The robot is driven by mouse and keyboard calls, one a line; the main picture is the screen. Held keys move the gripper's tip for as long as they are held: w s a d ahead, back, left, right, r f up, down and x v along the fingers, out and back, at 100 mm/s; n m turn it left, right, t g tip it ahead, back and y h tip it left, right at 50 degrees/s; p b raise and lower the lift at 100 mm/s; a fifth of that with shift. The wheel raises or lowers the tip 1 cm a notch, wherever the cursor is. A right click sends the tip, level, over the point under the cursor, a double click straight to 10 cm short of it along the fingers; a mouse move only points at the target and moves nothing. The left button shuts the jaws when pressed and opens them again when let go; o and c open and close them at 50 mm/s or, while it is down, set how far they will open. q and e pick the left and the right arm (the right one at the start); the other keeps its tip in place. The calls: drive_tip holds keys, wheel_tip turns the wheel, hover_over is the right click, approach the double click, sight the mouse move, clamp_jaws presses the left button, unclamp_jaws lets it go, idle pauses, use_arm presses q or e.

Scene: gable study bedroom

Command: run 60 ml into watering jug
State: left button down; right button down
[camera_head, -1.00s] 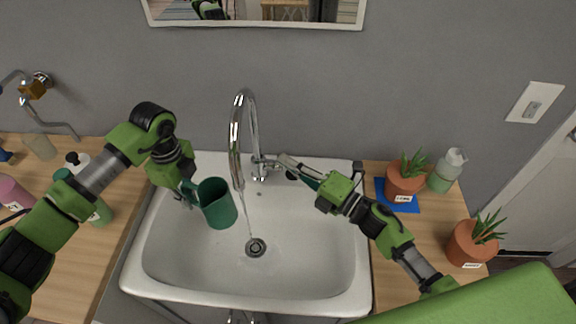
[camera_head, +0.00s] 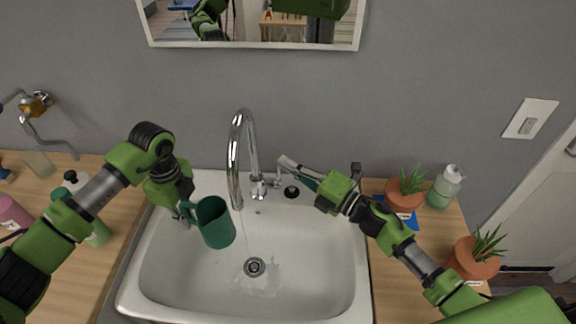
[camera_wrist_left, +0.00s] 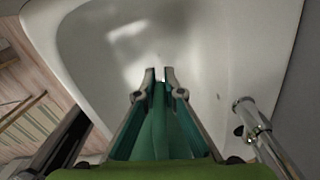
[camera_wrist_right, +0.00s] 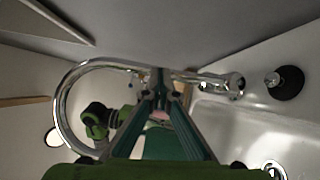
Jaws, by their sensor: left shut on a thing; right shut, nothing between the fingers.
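The dark green watering jug (camera_head: 217,230) hangs upright over the left half of the sink (camera_head: 310,255). My left gripper (camera_head: 185,208) is shut on its handle. The chrome tap (camera_head: 233,160) arches over the sink. A thin stream of water (camera_head: 243,228) falls from its spout, just right of the jug's opening, towards the drain (camera_head: 254,267). My right gripper (camera_head: 293,166) is shut and empty by the tap's lever (camera_head: 278,178); the lever also shows in the right wrist view (camera_wrist_right: 205,78). I cannot tell whether they touch. The jug's inside and water level are hidden.
Bottles (camera_head: 97,232) stand on the left counter. Potted plants (camera_head: 405,193) and a soap bottle (camera_head: 446,187) stand on the right counter. A black stopper (camera_head: 291,192) sits on the sink's back ledge. A mirror (camera_head: 255,40) hangs above. The sink's right half is clear.

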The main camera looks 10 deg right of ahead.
drive_tip(key=s+d+f+m, duration=0.1)
drive_tip(key=s+d+f, duration=0.15)
drive_tip(key=s, duration=0.35)
drive_tip(key=s+d+f, duration=0.1)
drive_tip(key=s+d, duration=0.2)
drive_tip(key=s, duration=0.3)
use_arm(q)
drive_tip(key=shift+s+r, duration=0.1)
use_arm(e)
drive_tip(key=w+d+x, duration=0.1)
drive_tip(key=d+x, duration=0.1)
drive_tip(key=x, duration=1)
drive_tip(key=shift+w+a+f, duration=0.2)
drive_tip(key=shift+w, duration=0.3)
